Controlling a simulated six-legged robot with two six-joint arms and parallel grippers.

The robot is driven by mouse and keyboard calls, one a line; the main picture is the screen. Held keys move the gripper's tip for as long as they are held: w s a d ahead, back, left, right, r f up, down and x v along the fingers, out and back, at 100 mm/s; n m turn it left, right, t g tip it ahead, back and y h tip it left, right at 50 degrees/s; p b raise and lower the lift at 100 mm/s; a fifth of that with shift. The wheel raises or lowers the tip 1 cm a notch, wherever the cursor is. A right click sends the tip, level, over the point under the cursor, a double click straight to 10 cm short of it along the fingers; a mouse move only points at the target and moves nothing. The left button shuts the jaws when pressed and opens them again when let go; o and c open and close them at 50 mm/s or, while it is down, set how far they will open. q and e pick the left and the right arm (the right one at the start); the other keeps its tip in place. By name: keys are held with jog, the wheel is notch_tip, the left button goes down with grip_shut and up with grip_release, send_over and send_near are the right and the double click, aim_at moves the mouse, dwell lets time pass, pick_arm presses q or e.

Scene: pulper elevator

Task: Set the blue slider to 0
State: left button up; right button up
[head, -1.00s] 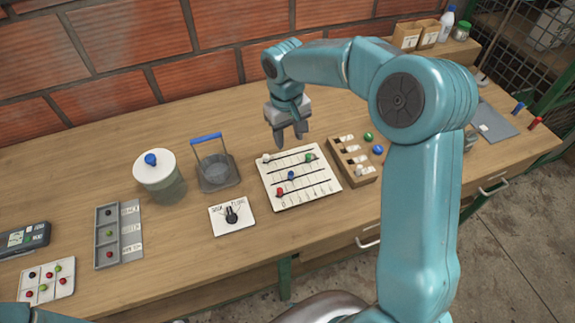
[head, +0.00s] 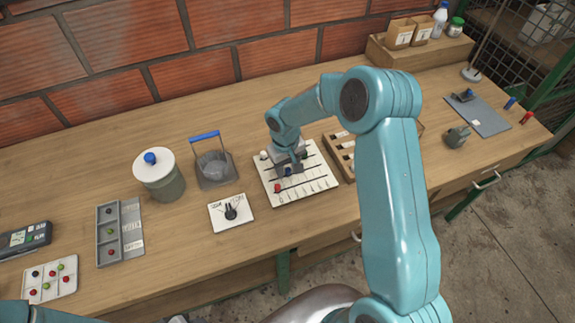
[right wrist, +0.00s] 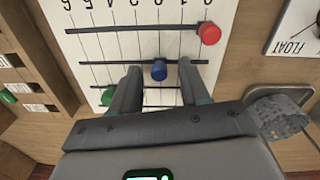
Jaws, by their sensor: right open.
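The white slider board (head: 320,186) lies on the bench and carries red, blue, green and white knobs on dark slots. The blue slider knob (right wrist: 159,70) sits in its slot, about in line with the 2 mark in the right wrist view. The scale there appears upside down, with 0 at the right. My right gripper (right wrist: 159,67) is open and low over the board, one finger on each side of the blue knob. In the head view the right gripper (head: 289,170) partly covers the blue knob (head: 287,171). My left gripper is out of view.
The red knob (right wrist: 209,33) is close by on the neighbouring slot near 0, and the green knob (right wrist: 107,97) lies on the other side.

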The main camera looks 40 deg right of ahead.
aim_at(272, 181)
grip_shut()
jog(key=shift+a+f, duration=0.1)
jog(key=shift+a, duration=0.1)
jog(key=a+b, duration=0.1)
jog(key=a, duration=0.1)
jog(key=w+a+b, duration=0.1)
jog(key=a+b, duration=0.1)
jog(key=shift+w, duration=0.1)
jog(key=shift+a, duration=0.35)
jog(key=shift+d, duration=0.1)
grip_release()
jog(key=shift+w, duration=0.1)
jog(key=shift+r, duration=0.2)
notch_tip(272, 181, up, 16)
jog(key=b, duration=0.1)
jog(key=shift+a, duration=0.45)
